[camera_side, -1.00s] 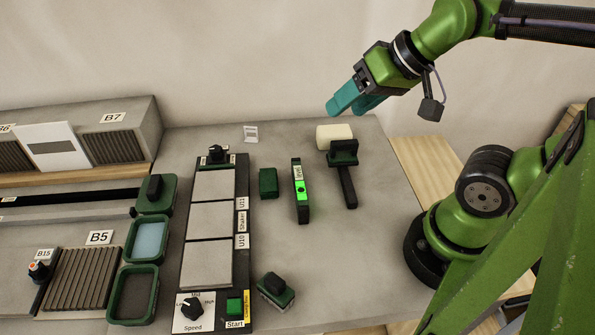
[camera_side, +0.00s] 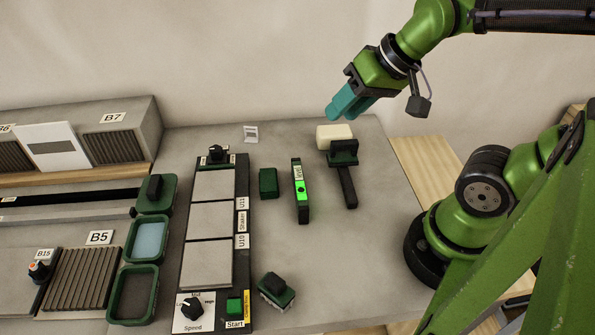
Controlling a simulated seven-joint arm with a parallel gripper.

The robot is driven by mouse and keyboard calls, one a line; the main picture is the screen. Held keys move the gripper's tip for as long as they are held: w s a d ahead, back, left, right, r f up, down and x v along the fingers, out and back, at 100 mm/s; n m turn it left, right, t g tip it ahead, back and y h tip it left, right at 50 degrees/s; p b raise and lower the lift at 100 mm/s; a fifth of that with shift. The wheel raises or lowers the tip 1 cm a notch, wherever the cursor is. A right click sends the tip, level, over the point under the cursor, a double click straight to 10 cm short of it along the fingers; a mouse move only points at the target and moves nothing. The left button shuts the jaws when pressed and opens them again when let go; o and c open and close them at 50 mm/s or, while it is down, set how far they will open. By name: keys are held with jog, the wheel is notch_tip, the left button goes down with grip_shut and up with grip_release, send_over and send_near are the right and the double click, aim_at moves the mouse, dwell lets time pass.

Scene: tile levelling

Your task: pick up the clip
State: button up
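My gripper (camera_side: 336,114) has teal fingers and hangs in the air at the upper right, above the far edge of the grey table. Nothing shows in it; the fingers overlap from this side, so their gap is hidden. No item is labelled as the clip, and I cannot tell which one it is.
A mallet with a cream head (camera_side: 327,132) lies below my gripper. A black level with a bright green window (camera_side: 301,190) stands left of it. The panel (camera_side: 243,170) holds three grey tiles. Green trays (camera_side: 132,318) are further left. Table right of the level's front end is clear.

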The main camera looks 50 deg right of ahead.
jog(key=w+d+f+m+g, duration=0.2)
jog(key=w+m, duration=0.3)
jog(key=w, duration=0.4)
jog(key=m, duration=2)
send_near(249, 127)
jog(key=shift+g, duration=0.3)
jog(key=x, duration=0.5)
jog(key=shift+w+d, duration=0.1)
jog(key=shift+d, duration=0.25)
jog(key=shift+a+x, duration=0.1)
jog(key=shift+x, duration=1.3)
jog(key=shift+a+x, duration=0.15)
jog(key=shift+x, duration=1.25)
jog(key=shift+w+r, duration=0.1)
jog(key=shift+w, duration=0.05)
grip_shut()
